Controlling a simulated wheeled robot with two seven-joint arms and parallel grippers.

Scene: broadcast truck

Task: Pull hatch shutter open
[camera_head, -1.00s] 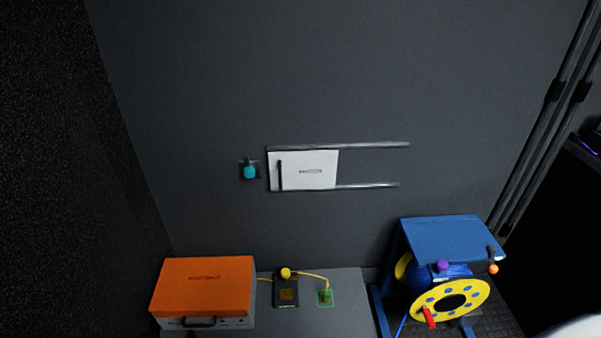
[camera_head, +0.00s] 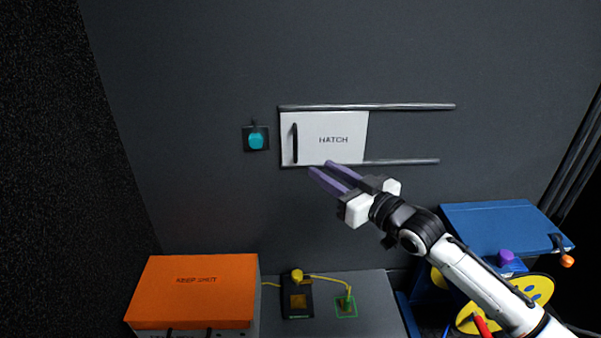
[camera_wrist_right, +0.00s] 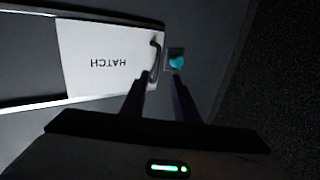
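The white hatch shutter (camera_head: 335,140), marked HATCH, sits at the left end of two horizontal rails on the dark wall. Its black vertical handle (camera_head: 295,143) is near its left edge. My right gripper (camera_head: 320,169) is open and empty, with its purple fingers just below the shutter's lower edge in the head view. In the right wrist view the shutter (camera_wrist_right: 90,65) appears upside down, and its handle (camera_wrist_right: 156,60) stands beyond the two spread fingertips (camera_wrist_right: 158,80), apart from them as far as I can tell. My left gripper is not in view.
A teal knob (camera_head: 256,141) on a dark plate is left of the shutter. The upper rail (camera_head: 410,107) runs on to the right over bare wall. Below are an orange-lidded case (camera_head: 195,285), a yellow cable and a blue cable reel stand (camera_head: 495,225).

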